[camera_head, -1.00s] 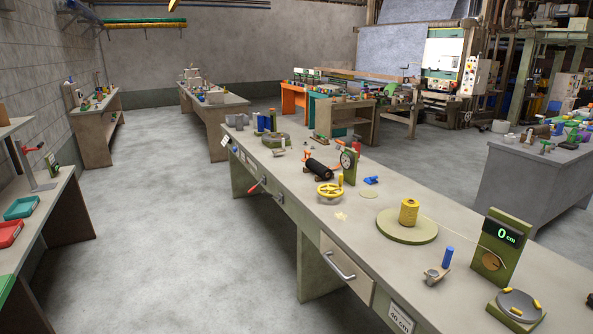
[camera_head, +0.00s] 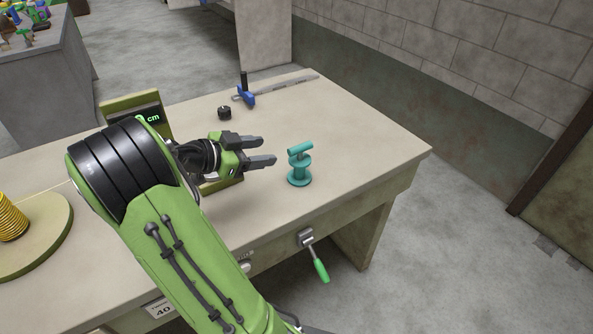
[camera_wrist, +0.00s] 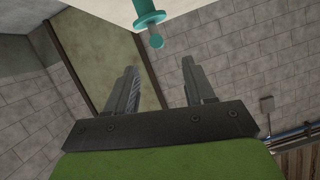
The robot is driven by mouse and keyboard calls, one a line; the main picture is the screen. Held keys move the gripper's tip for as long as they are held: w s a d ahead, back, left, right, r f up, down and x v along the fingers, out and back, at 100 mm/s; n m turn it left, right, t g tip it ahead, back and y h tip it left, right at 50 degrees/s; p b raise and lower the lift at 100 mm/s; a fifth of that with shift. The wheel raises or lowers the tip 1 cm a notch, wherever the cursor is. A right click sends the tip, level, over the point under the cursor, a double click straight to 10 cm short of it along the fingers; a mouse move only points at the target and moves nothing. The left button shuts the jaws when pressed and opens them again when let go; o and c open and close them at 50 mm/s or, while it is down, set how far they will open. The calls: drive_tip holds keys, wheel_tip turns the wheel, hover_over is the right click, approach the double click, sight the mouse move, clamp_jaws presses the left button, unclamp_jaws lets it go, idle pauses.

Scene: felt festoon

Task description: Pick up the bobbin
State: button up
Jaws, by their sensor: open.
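A teal bobbin (camera_head: 299,170) with a round flanged base and a crossbar on top stands upright near the right end of the workbench (camera_head: 340,130). My gripper (camera_head: 265,150) is open and empty, to the left of the bobbin, with its fingers pointing right toward it and a gap between. In the wrist view, the teal bobbin (camera_wrist: 150,18) shows at the top edge, partly cut off, beyond the fingertips of my open gripper (camera_wrist: 161,72).
A green-framed display (camera_head: 140,108) stands behind my arm. A small black knob (camera_head: 224,113) and a blue caliper (camera_head: 247,97) lie farther back. A yellow spool (camera_head: 10,222) sits on a round disc at left. A green-handled crank (camera_head: 320,268) sticks out from the bench front.

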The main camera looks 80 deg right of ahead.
sight(303, 149)
drive_tip(key=b+x, duration=0.1)
drive_tip(key=x, duration=0.7)
drive_tip(key=shift+s, duration=0.25)
drive_tip(key=x, duration=0.2)
drive_tip(key=b+x, duration=0.1)
drive_tip(key=x, duration=0.2)
drive_tip(key=shift+f, duration=0.4)
clamp_jaws()
drive_tip(key=shift+r, duration=0.15)
